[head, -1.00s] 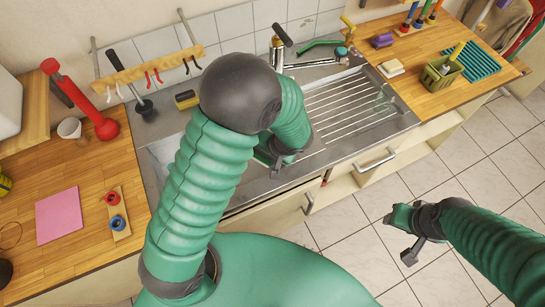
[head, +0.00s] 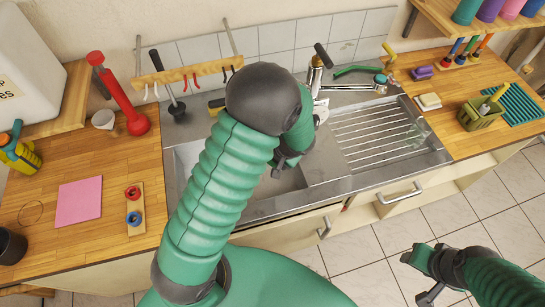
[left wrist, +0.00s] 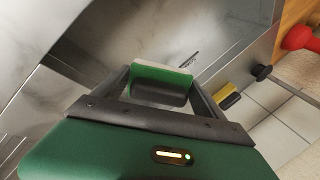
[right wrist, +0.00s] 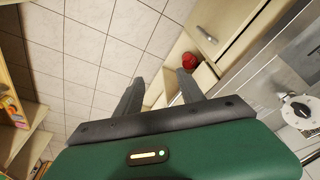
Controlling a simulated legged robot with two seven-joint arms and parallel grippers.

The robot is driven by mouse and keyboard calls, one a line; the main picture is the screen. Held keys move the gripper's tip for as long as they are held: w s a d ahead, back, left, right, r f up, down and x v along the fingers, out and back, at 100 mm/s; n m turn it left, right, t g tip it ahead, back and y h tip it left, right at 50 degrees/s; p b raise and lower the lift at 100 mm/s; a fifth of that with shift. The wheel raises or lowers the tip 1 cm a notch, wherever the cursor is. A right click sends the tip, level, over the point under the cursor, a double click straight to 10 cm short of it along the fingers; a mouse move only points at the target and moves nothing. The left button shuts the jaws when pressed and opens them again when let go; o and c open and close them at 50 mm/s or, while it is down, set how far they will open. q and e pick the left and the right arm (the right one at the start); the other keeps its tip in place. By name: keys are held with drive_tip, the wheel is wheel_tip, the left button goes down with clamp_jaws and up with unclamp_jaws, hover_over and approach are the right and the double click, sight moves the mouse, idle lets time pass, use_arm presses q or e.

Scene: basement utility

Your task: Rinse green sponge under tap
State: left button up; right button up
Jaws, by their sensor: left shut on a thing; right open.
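My left gripper (left wrist: 160,88) is shut on a green sponge (left wrist: 160,83) with a pale edge, seen in the left wrist view. In the head view my left gripper (head: 287,165) is over the steel sink basin (head: 187,158), largely behind my own arm; the sponge is hidden there. The chrome tap (head: 317,76) with a black lever stands behind the basin. No water is visible. My right gripper (head: 418,275) is open and empty over the floor, also shown in the right wrist view (right wrist: 160,88).
The ribbed drainer (head: 370,135) lies right of the basin. A yellow-black sponge (left wrist: 226,95) and a plunger (head: 176,106) are at the sink's back left. An olive caddy (head: 482,112) stands right.

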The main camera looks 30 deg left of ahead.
drive_tip(key=shift+c, duration=0.6)
drive_tip(key=w+a+r+n+t+y, duration=0.1)
drive_tip(key=w+a+n+t, duration=0.15)
drive_tip(key=w, duration=0.35)
drive_tip(key=w+a+r+n+t, duration=0.1)
drive_tip(key=w+a+r+t, duration=0.15)
drive_tip(key=w, duration=0.35)
drive_tip(key=n+t+y, duration=0.4)
drive_tip(key=n+y, duration=0.5)
drive_tip(key=y, duration=0.4)
approach(325, 58)
drive_tip(key=x, duration=0.7)
drive_tip(key=f+x, duration=0.1)
drive_tip(key=x, duration=0.3)
drive_tip(key=shift+w+d, duration=0.1)
drive_tip(key=shift+w, duration=0.2)
drive_tip(key=shift+d, duration=0.1)
